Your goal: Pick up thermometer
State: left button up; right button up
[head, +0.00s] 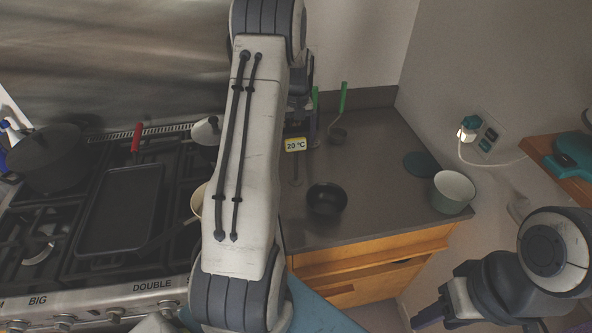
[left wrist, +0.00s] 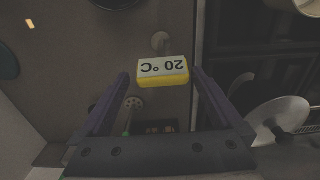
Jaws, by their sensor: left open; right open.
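The thermometer (head: 295,144) is a small yellow block with a pale face reading "20 °C". It is over the dark counter, right of my left forearm in the head view. In the left wrist view the thermometer (left wrist: 163,71) appears upside down between the fingertips. My left gripper (left wrist: 161,76) is open, with a finger on each side of it and a narrow gap at both sides. In the head view my left gripper (head: 301,128) is partly hidden behind my arm. My right gripper (head: 428,314) is open and empty at the lower right, away from the counter.
The stove with a griddle pan (head: 120,208) is left. A wooden shelf (head: 560,160) is at the right.

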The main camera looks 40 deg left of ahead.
aim_at(296, 148)
pick_arm(q)
jog(key=f+p, duration=0.2)
jog(key=f, duration=0.1)
jog(key=shift+s+d+f, duration=0.15)
jog(key=shift+s+f, duration=0.15)
jog(key=shift+s, duration=0.05)
jog(key=shift+f, duration=0.55)
grip_shut()
jog(key=shift+r, duration=0.1)
